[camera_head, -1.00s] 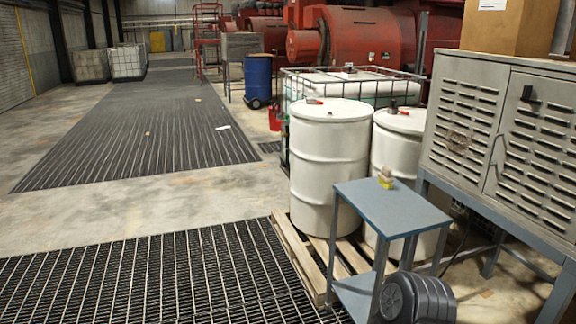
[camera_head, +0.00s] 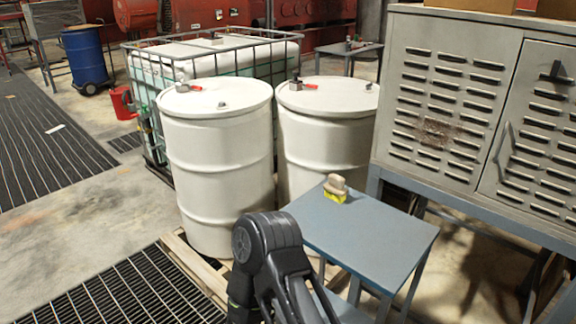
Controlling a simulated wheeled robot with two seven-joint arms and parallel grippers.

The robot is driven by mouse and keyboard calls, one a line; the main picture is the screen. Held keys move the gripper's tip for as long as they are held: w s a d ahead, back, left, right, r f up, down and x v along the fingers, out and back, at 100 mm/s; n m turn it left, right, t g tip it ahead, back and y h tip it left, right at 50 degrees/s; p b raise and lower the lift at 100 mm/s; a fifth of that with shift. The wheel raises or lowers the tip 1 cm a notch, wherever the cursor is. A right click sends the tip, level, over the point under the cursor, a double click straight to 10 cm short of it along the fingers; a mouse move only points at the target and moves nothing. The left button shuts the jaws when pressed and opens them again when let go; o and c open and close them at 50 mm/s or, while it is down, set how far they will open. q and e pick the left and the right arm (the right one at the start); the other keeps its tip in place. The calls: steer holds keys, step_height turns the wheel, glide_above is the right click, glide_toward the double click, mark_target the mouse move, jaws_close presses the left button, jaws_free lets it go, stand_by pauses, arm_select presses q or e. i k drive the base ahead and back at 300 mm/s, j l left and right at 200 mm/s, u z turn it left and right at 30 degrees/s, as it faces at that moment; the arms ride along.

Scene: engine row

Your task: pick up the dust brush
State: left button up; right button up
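The dust brush (camera_head: 336,189) is a small block with a tan top and yellow lower part. A black jointed part of one of my arms (camera_head: 265,245) rises from the bottom edge, in front of the table's left side and apart from the brush in the picture. I make out no fingertips of either gripper. Nothing is touching the brush.
Two white drums (camera_head: 217,165) stand on a wooden pallet (camera_head: 190,268) behind and left of the table. A grey louvred cabinet (camera_head: 450,110) on a blue stand (camera_head: 500,215) is close on the right. Open floor and grating lie to the left.

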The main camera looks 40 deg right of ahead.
mark_target(334, 188)
steer(key=i, duration=1.9)
steer(key=z, duration=3.8)
